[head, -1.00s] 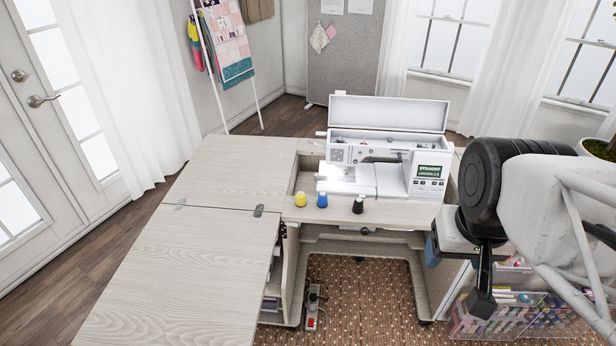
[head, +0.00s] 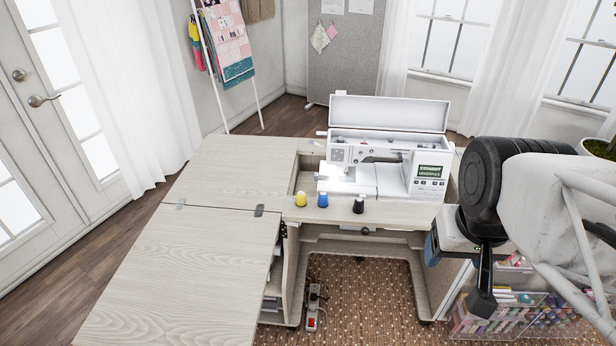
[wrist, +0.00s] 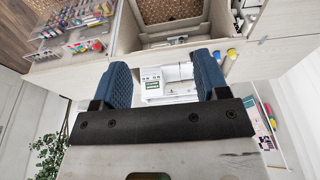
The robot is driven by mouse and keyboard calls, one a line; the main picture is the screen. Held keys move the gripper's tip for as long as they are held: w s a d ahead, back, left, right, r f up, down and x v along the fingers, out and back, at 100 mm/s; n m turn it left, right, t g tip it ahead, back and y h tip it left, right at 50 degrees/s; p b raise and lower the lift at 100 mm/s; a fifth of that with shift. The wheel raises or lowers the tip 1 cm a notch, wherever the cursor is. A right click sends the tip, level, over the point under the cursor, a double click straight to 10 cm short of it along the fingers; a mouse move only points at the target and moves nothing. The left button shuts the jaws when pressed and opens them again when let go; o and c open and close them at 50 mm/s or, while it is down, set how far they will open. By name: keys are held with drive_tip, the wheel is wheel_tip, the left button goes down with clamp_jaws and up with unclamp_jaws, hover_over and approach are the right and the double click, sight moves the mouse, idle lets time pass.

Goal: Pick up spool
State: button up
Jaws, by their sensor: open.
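Three spools stand upright in a row on the front edge of the cabinet top: a yellow spool (head: 300,199), a blue spool (head: 323,200) and a black spool (head: 359,205). The yellow spool also shows in the wrist view (wrist: 232,53), beside a finger. The black spool cannot be made out there. My gripper (wrist: 163,80) is open, with two blue ribbed fingers well apart and nothing between them. In the head view it is at the right of the cabinet, mostly hidden by my arm, apart from the spools.
A white sewing machine (head: 385,165) with its lid raised stands right behind the spools. The wooden side leaf (head: 180,260) on the left is bare. Clear boxes of supplies (head: 500,315) are at the lower right. A power strip (head: 312,305) lies below the cabinet.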

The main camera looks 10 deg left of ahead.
drive_tip(key=w, duration=0.1)
drive_tip(key=n+g, duration=0.3)
drive_tip(key=n, duration=2)
hover_over(301, 198)
drive_tip(key=w, duration=0.2)
wheel_tip(301, 198, down, 26)
drive_tip(key=shift+s+a, duration=0.2)
drive_tip(key=shift+f, duration=1.3)
